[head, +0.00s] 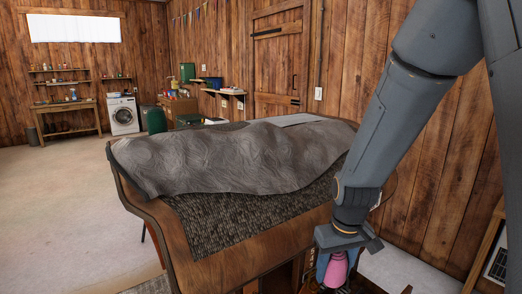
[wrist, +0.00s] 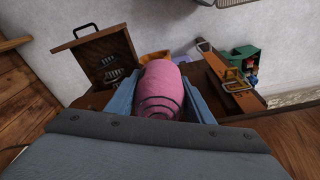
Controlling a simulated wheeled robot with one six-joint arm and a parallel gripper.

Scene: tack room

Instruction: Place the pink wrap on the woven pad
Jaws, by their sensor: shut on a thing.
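The pink wrap is a rolled pink bundle (wrist: 162,82) with its spiral end toward the wrist camera. My gripper (wrist: 160,98) is shut on it, with a blue finger on each side. In the head view the wrap (head: 336,268) hangs below my gripper (head: 335,274) at the lower right, beside the wooden bench. A dark, woven-looking pad (head: 230,212) lies on the bench, partly covered by a crumpled grey cloth. I cannot tell whether this is the woven pad of the task. My gripper is outside the bench's near right edge.
The grey cloth (head: 235,158) covers much of the wooden bench (head: 155,225). The wrist view shows an open wooden box (wrist: 103,58) with a handle, a yellow thing, a wooden piece with metal fittings (wrist: 236,92) and a green container (wrist: 244,60). Open floor lies at left.

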